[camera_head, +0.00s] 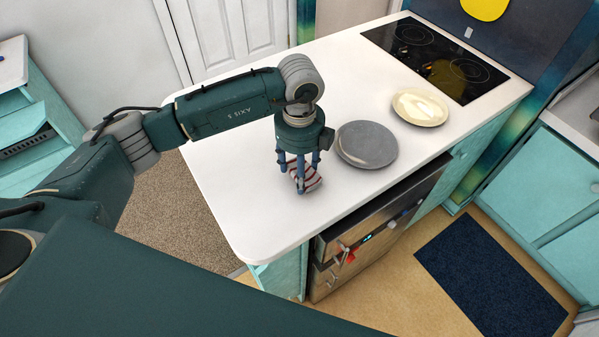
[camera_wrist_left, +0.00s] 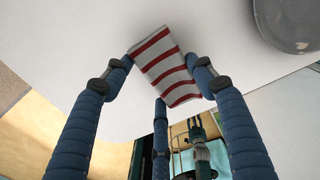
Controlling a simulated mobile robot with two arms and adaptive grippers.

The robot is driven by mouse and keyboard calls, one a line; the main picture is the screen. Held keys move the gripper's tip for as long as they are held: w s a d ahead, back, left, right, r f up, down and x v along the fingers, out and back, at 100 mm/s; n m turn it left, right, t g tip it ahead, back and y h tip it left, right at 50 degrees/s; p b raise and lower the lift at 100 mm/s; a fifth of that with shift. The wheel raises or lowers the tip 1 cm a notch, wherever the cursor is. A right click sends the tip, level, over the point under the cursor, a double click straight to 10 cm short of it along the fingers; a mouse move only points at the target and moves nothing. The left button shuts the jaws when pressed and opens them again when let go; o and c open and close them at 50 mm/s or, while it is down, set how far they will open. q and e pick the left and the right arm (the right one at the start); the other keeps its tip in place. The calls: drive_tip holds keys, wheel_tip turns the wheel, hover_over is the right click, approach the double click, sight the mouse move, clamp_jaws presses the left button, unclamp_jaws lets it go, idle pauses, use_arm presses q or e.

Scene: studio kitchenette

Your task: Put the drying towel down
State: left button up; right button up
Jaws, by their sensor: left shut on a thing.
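The drying towel (camera_head: 310,180) is a small folded cloth with red and white stripes. It also shows in the left wrist view (camera_wrist_left: 168,66), between the fingertips. My left gripper (camera_head: 301,184) points down over the white counter and is shut on the towel. In the left wrist view my left gripper (camera_wrist_left: 168,78) has blue fingers touching the towel's two sides. The towel is at or just above the counter top; I cannot tell whether it touches.
A grey plate (camera_head: 367,144) lies right of my left gripper, and a cream plate (camera_head: 420,107) lies farther right. A black cooktop (camera_head: 434,58) is at the counter's far end. The white counter (camera_head: 240,190) is clear to the left; its front edge is close by.

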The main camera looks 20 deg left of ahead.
use_arm(q)
wheel_tip(320, 180, down, 2)
drive_tip(key=shift+f, duration=0.2)
drive_tip(key=shift+f, duration=0.1)
drive_tip(key=o, duration=0.6)
drive_tip(key=shift+f, duration=0.1)
drive_tip(key=o, duration=0.4)
